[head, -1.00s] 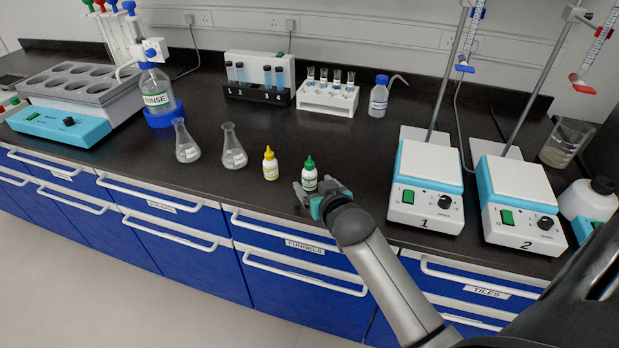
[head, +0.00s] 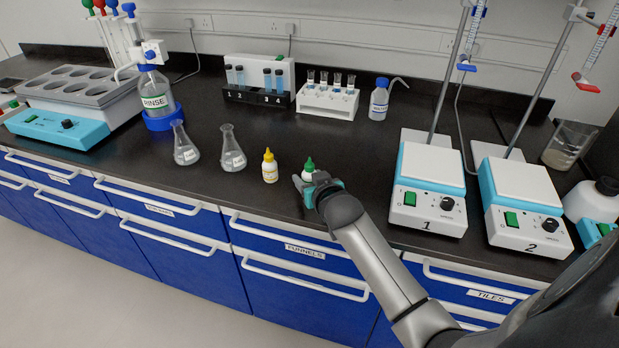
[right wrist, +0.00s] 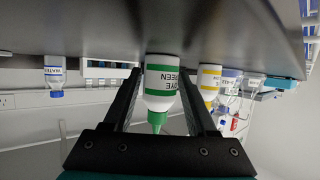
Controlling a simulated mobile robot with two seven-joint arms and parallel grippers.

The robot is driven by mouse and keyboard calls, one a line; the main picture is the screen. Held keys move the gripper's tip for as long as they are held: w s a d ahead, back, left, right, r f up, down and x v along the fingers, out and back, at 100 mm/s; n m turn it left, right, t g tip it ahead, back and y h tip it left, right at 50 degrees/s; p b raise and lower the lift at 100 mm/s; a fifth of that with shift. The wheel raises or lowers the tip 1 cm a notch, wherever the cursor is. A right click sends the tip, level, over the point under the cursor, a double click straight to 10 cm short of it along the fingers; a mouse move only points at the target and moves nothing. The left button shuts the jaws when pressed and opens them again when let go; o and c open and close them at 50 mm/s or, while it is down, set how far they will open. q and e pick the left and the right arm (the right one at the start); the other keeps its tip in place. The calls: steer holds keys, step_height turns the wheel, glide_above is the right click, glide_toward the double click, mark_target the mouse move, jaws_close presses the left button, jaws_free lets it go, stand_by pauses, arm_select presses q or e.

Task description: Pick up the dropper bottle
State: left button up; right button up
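The green-capped dropper bottle (head: 309,166) stands on the dark bench, its lower part hidden behind my right gripper (head: 311,186). In the right wrist view, which is upside down, the white bottle (right wrist: 161,88) has a green label reading "DYE GREEN". My right gripper's fingers (right wrist: 160,78) are open, one on each side of this bottle, with a visible gap at the left finger. A yellow-capped dropper bottle (head: 270,167) stands to the left; it also shows in the right wrist view (right wrist: 209,80). My left gripper is not in view.
Two flasks (head: 233,152) stand further left. Hotplate stirrer 1 (head: 428,190) is right of my gripper, with stirrer 2 (head: 522,205) beyond it. A white tube rack (head: 327,102) and a wash bottle (head: 379,100) stand behind. The bench between is clear.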

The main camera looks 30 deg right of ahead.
steer(key=c, duration=0.7)
steer(key=shift+o, duration=0.2)
steer(key=shift+r, duration=0.15)
